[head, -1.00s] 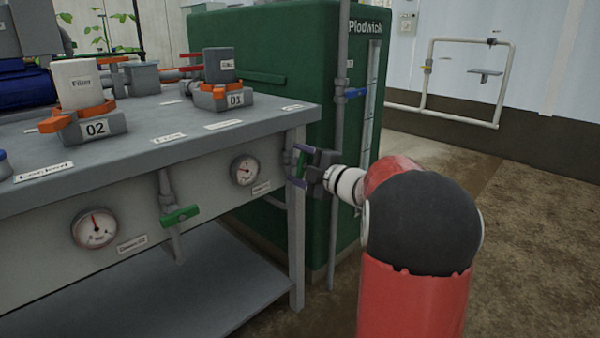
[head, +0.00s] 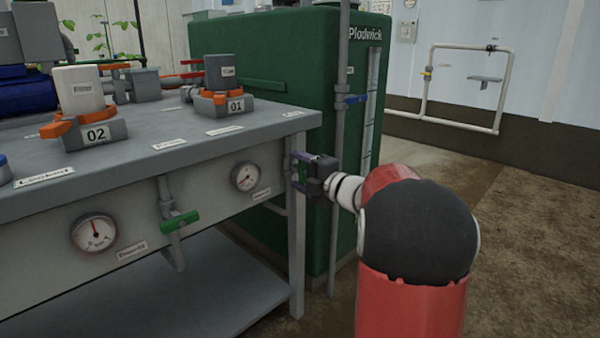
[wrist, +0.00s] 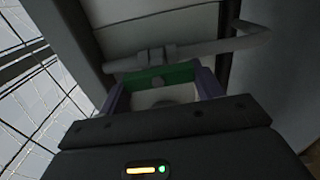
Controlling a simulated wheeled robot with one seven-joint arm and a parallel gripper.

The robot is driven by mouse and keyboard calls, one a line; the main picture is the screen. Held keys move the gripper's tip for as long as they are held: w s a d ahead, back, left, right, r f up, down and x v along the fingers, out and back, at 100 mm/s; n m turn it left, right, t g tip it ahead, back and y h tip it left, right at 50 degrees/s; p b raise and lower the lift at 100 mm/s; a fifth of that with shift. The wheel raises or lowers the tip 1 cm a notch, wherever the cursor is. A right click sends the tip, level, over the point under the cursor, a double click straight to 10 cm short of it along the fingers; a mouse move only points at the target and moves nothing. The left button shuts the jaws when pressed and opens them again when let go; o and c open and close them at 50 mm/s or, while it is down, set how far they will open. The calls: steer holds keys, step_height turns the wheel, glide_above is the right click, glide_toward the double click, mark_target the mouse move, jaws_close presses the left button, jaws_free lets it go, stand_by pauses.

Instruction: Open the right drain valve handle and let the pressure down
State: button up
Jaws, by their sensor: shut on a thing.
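The right drain valve handle is a green bar (wrist: 165,76) between my purple fingers in the wrist view, lying roughly along the grey pipe (wrist: 205,47) behind it. My gripper (wrist: 164,85) is shut on this handle. In the head view my gripper (head: 299,172) is at the bench's right front corner, and only a bit of green shows between its fingers. The right gauge (head: 245,176) is left of my gripper; its needle is too small to read surely. The left drain valve has a green handle (head: 179,222) on a grey pipe, apart from my gripper.
The left gauge (head: 94,233) is on the front panel of the grey bench (head: 215,150). A bench leg (head: 297,235) stands just below my gripper. A green tank (head: 290,55) and a vertical pipe with a blue handle (head: 350,100) stand close behind. The floor at right is clear.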

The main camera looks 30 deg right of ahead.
steer(key=shift+f, duration=0.1)
steer(key=o, duration=1)
steer(key=v, duration=0.7)
steer(key=shift+s+d, duration=0.1)
steer(key=shift+s, duration=0.3)
